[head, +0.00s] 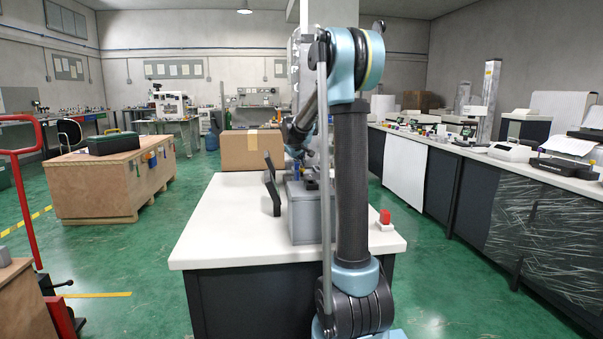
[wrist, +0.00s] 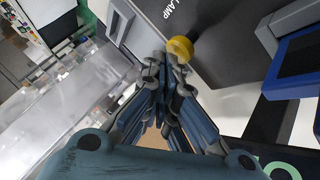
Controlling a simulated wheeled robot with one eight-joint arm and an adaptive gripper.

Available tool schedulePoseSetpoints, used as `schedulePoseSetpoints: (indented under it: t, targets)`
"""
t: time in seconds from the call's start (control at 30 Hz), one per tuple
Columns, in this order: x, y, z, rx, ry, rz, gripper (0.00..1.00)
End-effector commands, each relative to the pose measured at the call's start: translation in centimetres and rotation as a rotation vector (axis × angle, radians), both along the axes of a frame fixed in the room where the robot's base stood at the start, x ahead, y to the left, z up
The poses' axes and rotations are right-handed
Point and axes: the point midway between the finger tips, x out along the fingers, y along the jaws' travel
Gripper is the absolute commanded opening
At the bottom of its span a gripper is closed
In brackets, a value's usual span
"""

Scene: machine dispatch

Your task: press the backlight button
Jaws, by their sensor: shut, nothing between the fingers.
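A round yellow button (wrist: 180,48) stands on a dark panel (wrist: 222,55) in the wrist view. White lettering ending in "LAMP" (wrist: 185,10) is partly cut off above it. My gripper (wrist: 166,68) is shut and empty, its fingertips just below and left of the yellow button. I cannot tell whether they touch it. In the head view, a grey machine (head: 302,212) stands on a white-topped table (head: 220,225); my arm hides much of it, and the button cannot be made out there.
A dark upright panel (head: 271,192) stands left of the machine. A cardboard box (head: 250,150) is behind it. A small red-topped box (head: 385,217) sits at the table's right. A blue-framed part (wrist: 292,70) lies right of the button. The table's front left is clear.

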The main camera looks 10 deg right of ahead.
Motion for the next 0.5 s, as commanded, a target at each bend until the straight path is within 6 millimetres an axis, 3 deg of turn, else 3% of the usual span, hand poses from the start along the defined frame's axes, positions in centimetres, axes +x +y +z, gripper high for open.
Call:
schedulePoseSetpoints:
  t: [0.5]
  targets:
    - [0.01, 0.00, -0.52, 0.000, 0.000, 0.000, 0.00]
